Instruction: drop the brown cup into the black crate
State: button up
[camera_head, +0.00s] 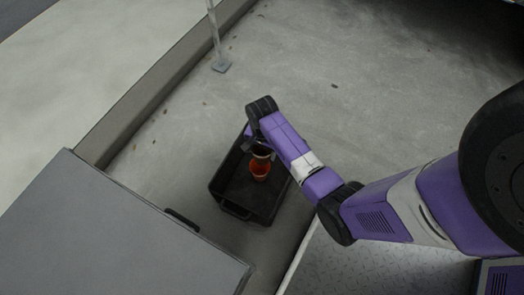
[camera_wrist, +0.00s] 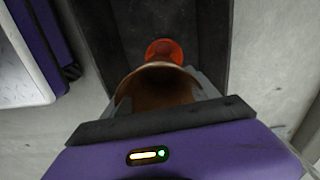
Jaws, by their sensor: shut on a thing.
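The brown cup (camera_wrist: 158,88) is between the fingers of my gripper (camera_wrist: 160,92) in the wrist view, with its open rim showing. My gripper is shut on it. In the head view the cup (camera_head: 262,153) is partly hidden by my gripper (camera_head: 257,147) and appears over the black crate (camera_head: 240,192). The crate also fills the upper middle of the wrist view (camera_wrist: 210,35). How high the cup is above the crate floor is hard to tell.
An orange-red cup-like thing (camera_head: 260,172) is in the crate, close to the brown cup in the picture; it also shows in the wrist view (camera_wrist: 165,50). A grey box-like surface (camera_head: 110,235) lies left of the crate. A thin post (camera_head: 216,40) stands beyond. Concrete floor around is mostly clear.

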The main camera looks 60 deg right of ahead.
jog(key=shift+f+b, duration=2.85)
jog(key=shift+b, duration=0.15)
jog(key=o, duration=1.4)
jog(key=shift+r+p, duration=2.25)
jog(key=shift+r, duration=1.7)
